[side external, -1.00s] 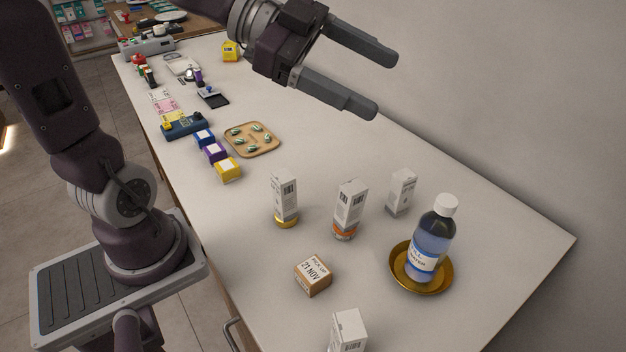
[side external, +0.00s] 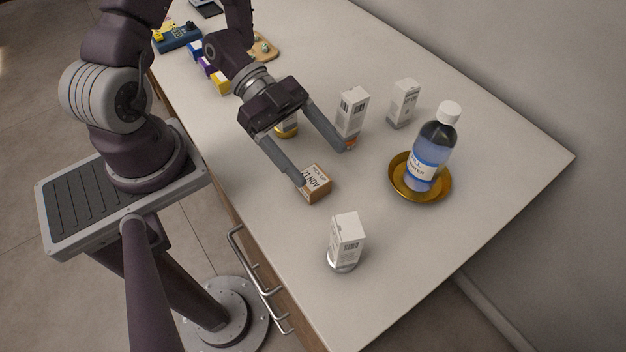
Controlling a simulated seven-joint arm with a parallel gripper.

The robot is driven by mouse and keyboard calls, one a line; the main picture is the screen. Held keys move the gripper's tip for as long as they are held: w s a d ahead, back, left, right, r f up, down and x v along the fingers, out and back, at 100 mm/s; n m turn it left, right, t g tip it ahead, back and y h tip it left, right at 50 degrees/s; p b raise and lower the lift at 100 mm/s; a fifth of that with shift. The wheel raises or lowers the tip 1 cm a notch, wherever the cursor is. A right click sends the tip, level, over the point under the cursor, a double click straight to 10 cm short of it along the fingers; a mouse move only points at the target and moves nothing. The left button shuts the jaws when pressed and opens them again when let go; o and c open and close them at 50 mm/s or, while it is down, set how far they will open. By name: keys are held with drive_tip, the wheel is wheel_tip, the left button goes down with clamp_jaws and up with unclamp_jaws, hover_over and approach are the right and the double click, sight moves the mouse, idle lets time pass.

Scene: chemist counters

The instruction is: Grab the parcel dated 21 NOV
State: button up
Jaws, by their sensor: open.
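The parcel dated 21 NOV (side external: 317,184) is a small brown cardboard box with a white label reading "PICK UP 21 NOV". It sits on the white counter (side external: 420,275), near its front edge. My gripper (side external: 325,164) is open and points down toward the counter. Its near finger is right beside the parcel's left side and slightly covers its corner. Its far finger is beyond the parcel, close to a white box. I cannot tell whether either finger touches anything.
A white box on an orange base (side external: 352,112) stands by the far finger. Another white box (side external: 403,103) is behind. A blue bottle (side external: 432,150) stands in a gold dish (side external: 447,190) at right. A white box on a silver base (side external: 347,237) stands in front. Free counter lies right of the parcel.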

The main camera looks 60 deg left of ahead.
sight(324, 189)
wheel_tip(324, 189, down, 6)
drive_tip(key=shift+r, duration=0.1)
drive_tip(key=shift+w+d+f, duration=0.2)
drive_tip(key=shift+d+f, duration=0.8)
drive_tip(key=shift+w+d+f, duration=0.1)
drive_tip(key=shift+d+f, duration=0.05)
drive_tip(key=shift+d, duration=0.15)
drive_tip(key=c, duration=1.7)
